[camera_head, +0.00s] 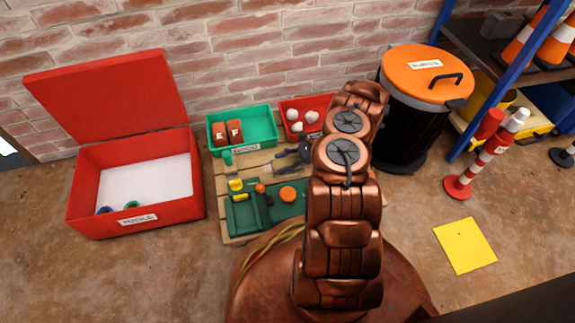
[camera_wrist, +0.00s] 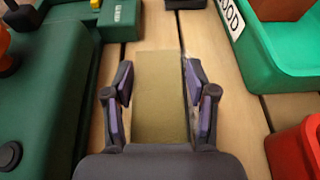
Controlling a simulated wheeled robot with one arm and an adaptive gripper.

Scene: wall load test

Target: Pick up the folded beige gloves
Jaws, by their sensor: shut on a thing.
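My gripper (camera_wrist: 158,70) is seen from behind in the wrist view, low over the wooden slatted pallet (camera_wrist: 230,110). It is shut on a flat olive-beige piece, the folded gloves (camera_wrist: 160,105), which lies between its two fingers. The gloves' underside is hidden, so I cannot tell if they touch the slats. In the head view my copper arm covers part of the pallet.
A green bin (camera_wrist: 272,60) stands right of my gripper, with a red bin (camera_wrist: 296,150) at lower right. A green tool (camera_wrist: 45,90) stands close on the left. An open red box (camera_head: 85,205) is at far left, an orange-lidded can (camera_head: 405,130) at right.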

